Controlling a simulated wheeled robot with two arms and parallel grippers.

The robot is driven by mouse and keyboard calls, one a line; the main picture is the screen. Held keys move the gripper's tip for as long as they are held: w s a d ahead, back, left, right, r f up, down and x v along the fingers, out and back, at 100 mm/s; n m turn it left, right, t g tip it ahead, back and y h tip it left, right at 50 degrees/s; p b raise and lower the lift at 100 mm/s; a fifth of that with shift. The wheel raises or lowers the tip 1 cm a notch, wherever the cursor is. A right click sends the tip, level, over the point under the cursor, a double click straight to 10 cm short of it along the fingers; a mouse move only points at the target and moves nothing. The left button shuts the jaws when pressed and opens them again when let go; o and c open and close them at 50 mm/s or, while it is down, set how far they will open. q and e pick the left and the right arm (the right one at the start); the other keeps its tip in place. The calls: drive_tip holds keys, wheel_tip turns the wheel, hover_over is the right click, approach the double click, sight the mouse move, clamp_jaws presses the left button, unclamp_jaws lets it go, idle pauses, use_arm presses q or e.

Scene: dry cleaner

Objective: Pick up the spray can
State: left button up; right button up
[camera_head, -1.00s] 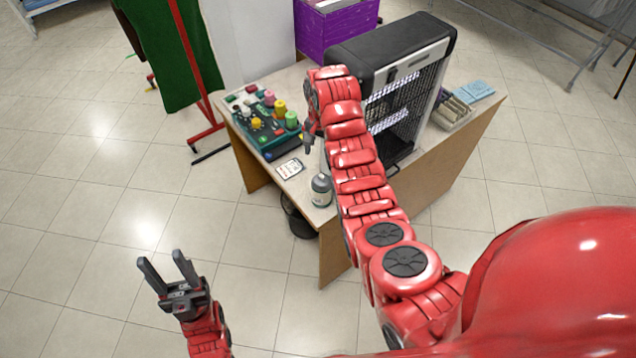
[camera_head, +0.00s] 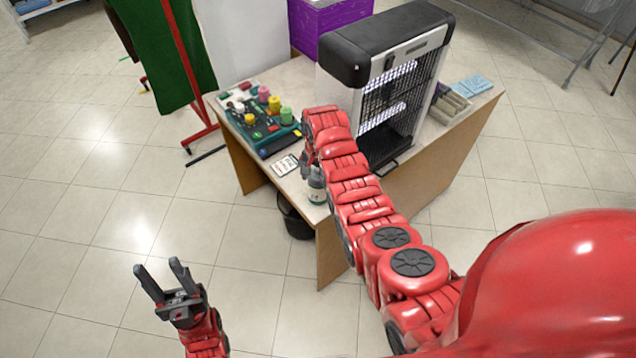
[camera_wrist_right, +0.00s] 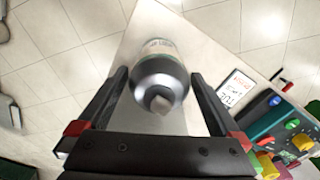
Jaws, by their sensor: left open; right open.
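The spray can (camera_head: 317,187) stands upright near the front left corner of the table, with a grey top and a pale label. My right gripper (camera_head: 306,172) is right at the can in the head view, its fingers partly hidden by my arm. In the right wrist view the can (camera_wrist_right: 160,72) lies between the two open fingers of my right gripper (camera_wrist_right: 158,98), with a gap on each side. My left gripper (camera_head: 163,283) is open and empty over the floor at the lower left, far from the table.
A tray of colored spools (camera_head: 262,128) and a small white card (camera_head: 286,165) lie left of the can. A large black-and-grey heater-like device (camera_head: 385,75) stands behind my right arm. A dark bin (camera_head: 296,222) sits on the floor below the table edge.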

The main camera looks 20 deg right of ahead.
drive_tip(key=shift+f, duration=1.2)
drive_tip(key=shift+r, duration=0.1)
drive_tip(key=c, duration=1.4)
